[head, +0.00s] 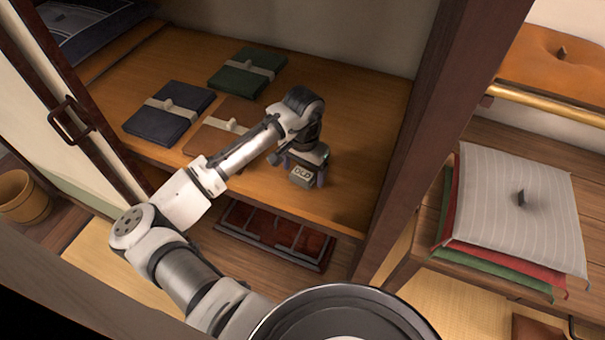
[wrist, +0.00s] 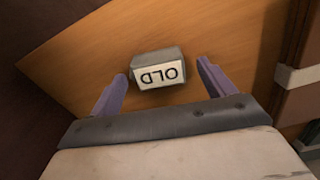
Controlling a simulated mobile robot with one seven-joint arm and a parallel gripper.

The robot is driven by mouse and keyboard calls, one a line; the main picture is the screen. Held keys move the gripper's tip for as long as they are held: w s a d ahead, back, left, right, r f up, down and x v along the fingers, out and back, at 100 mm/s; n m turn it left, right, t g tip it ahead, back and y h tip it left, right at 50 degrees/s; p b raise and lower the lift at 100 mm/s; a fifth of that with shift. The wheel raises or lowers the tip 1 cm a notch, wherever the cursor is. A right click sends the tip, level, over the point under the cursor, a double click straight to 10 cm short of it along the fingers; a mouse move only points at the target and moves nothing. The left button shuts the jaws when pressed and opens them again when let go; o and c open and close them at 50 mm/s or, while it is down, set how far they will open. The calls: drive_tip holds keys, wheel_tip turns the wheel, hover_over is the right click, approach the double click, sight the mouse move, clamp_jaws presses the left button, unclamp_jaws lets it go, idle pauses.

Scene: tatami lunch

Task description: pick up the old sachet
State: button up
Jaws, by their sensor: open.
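The old sachet (wrist: 158,73) is a small grey block with a white label reading "OLD". It lies on the wooden shelf (head: 345,190), near the shelf's front edge, and also shows in the head view (head: 300,174). My gripper (wrist: 161,85) is open, with one purple finger on each side of the sachet in the wrist view. The fingers appear apart from the sachet; how far the gripper is above the shelf is hard to tell. In the head view my gripper (head: 306,170) is right at the sachet and partly hides it.
On the shelf lie a dark blue folded bundle (head: 168,125), a green one (head: 250,62) and a brown one (head: 205,140). A dark post (head: 420,120) stands right of the shelf. A red-brown compartmented tray (head: 290,236) sits below. Stacked cushions (head: 515,205) are at the right.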

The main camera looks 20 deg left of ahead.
drive_tip(key=c, duration=1.1)
drive_tip(key=shift+o, duration=0.2)
